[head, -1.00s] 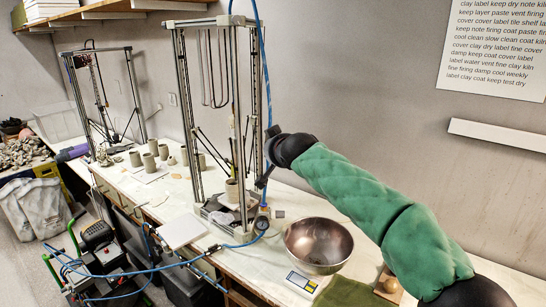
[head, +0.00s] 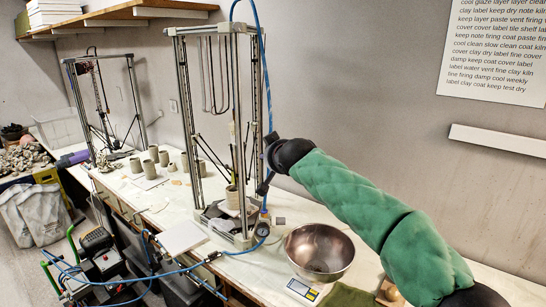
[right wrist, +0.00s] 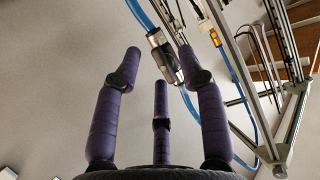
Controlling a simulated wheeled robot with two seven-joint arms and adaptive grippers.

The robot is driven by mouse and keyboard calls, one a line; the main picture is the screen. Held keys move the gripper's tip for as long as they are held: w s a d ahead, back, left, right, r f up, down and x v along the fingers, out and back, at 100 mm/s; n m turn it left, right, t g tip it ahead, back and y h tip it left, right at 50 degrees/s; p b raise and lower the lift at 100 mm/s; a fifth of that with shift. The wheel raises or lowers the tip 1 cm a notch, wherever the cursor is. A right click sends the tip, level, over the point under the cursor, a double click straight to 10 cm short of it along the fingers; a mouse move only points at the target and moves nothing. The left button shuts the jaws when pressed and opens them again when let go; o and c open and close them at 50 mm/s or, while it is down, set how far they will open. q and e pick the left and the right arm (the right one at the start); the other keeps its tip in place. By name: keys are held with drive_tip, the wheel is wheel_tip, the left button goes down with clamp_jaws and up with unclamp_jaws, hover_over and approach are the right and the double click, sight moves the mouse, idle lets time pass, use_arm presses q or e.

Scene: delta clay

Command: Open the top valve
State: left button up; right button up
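My right gripper (right wrist: 160,62) has three purple fingers, spread open and pointing up in the right wrist view. A metal cylindrical fitting (right wrist: 163,57) on a blue hose, seemingly the top valve, shows between the outer fingertips, nearer the right one. I cannot tell whether any finger touches it. In the head view, my right arm comes in from the right in a green sleeve, and its dark gripper end (head: 272,160) is beside the tall printer frame (head: 180,120) and the blue hose (head: 265,70). The gripper end hides part of the hose there. My left gripper is not in view.
A pressure gauge (head: 262,230) is low beside the printer frame. A metal bowl (head: 318,250) stands on the bench below my right arm. Several clay cups (head: 150,168) stand farther left. A shelf (head: 120,15) is on the wall above.

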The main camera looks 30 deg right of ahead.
drive_tip(key=shift+s+r, duration=0.1)
drive_tip(key=v, duration=1.1)
drive_tip(key=shift+s, duration=0.35)
drive_tip(key=shift+a, duration=0.2)
drive_tip(key=w+a+f+n+g+y, duration=0.1)
drive_tip(key=w+a+f+g+y, duration=0.3)
drive_tip(key=f, duration=0.7)
drive_tip(key=w+a+f+n+t+h, duration=0.15)
drive_tip(key=a+f, duration=0.35)
drive_tip(key=f, duration=0.5)
drive_tip(key=w+a+f+n+g+y, duration=0.1)
drive_tip(key=w+a+f+g+y, duration=0.3)
drive_tip(key=f, duration=0.7)
drive_tip(key=s+a+f+g, duration=0.1)
drive_tip(key=s+a+f, duration=0.25)
drive_tip(key=f, duration=0.65)
drive_tip(key=s+a+f, duration=0.3)
drive_tip(key=s+f, duration=0.1)
drive_tip(key=f, duration=0.5)
drive_tip(key=s+a+f+m+g, duration=0.1)
drive_tip(key=s+a+f+g, duration=0.1)
drive_tip(key=s+f, duration=0.8)
drive_tip(key=s+a+f+g+y, duration=0.1)
drive_tip(key=s+a+f+g, duration=0.2)
drive_tip(key=s+f, duration=0.8)
drive_tip(key=s, duration=0.3)
drive_tip(key=shift+s+a+f+m, duration=0.15)
drive_tip(key=shift+a+f+m, duration=0.05)
drive_tip(key=shift+a+m, duration=0.15)
